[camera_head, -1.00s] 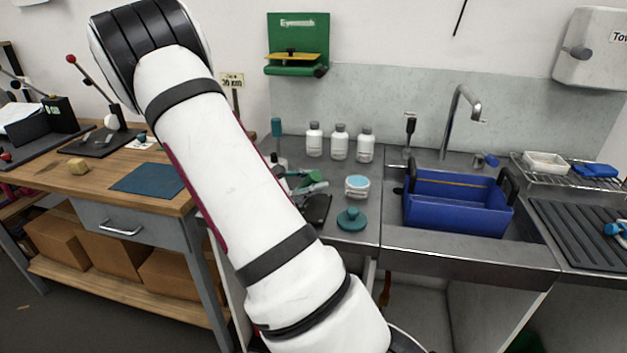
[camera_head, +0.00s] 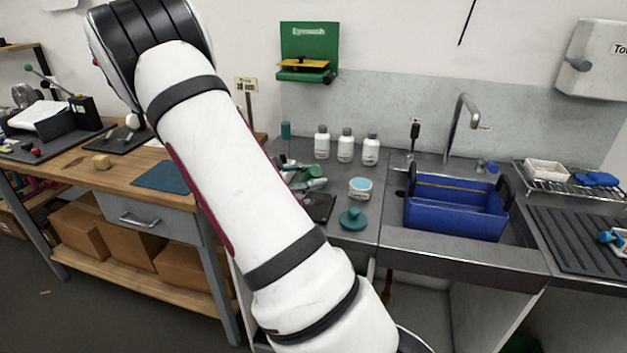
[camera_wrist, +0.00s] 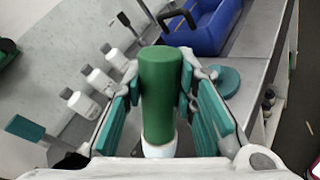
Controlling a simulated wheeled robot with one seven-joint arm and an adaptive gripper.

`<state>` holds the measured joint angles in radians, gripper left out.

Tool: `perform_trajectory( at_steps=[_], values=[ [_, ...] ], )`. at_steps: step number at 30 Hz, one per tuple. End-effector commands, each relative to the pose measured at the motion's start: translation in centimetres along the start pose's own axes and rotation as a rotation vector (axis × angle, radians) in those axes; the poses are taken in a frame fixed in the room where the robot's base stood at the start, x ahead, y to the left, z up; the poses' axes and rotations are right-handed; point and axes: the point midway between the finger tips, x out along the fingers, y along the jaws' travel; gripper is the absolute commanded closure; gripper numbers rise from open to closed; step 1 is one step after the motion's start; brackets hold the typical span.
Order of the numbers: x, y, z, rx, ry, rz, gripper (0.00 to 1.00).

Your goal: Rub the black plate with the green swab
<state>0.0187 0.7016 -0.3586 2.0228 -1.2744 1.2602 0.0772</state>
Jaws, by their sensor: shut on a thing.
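My gripper (camera_wrist: 160,78) is shut on the green swab (camera_wrist: 160,70), a thick green cylinder with a white lower part, held between teal finger pads in the wrist view. In the head view my arm hides most of the gripper; the green end of the swab (camera_head: 316,171) shows just right of the arm, above the counter. A dark flat piece, apparently the black plate (camera_head: 321,208), lies on the counter below and near it, partly hidden by my arm. I cannot tell whether the swab touches it. The plate is not clear in the wrist view.
A white jar with light blue contents (camera_head: 361,189) and a teal knobbed lid (camera_head: 352,220) stand right of the plate. Several white bottles (camera_head: 346,147) line the back. A blue bin (camera_head: 455,212) sits in the sink. A wooden bench (camera_head: 115,178) is at left.

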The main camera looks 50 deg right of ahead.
Motion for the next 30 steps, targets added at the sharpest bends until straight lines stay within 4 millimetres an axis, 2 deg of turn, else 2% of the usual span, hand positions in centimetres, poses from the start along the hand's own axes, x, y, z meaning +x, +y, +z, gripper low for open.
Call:
perform_trajectory(
  at_steps=[3, 10, 30],
  values=[
    [-0.2, 0.4, 1.4, 0.002, -0.001, 0.000, 0.98],
    [-0.4, 0.9, 3.0, 0.001, -0.002, -0.002, 0.98],
    [-0.5, 1.1, 3.3, 0.000, -0.002, -0.001, 0.98]
  ],
)
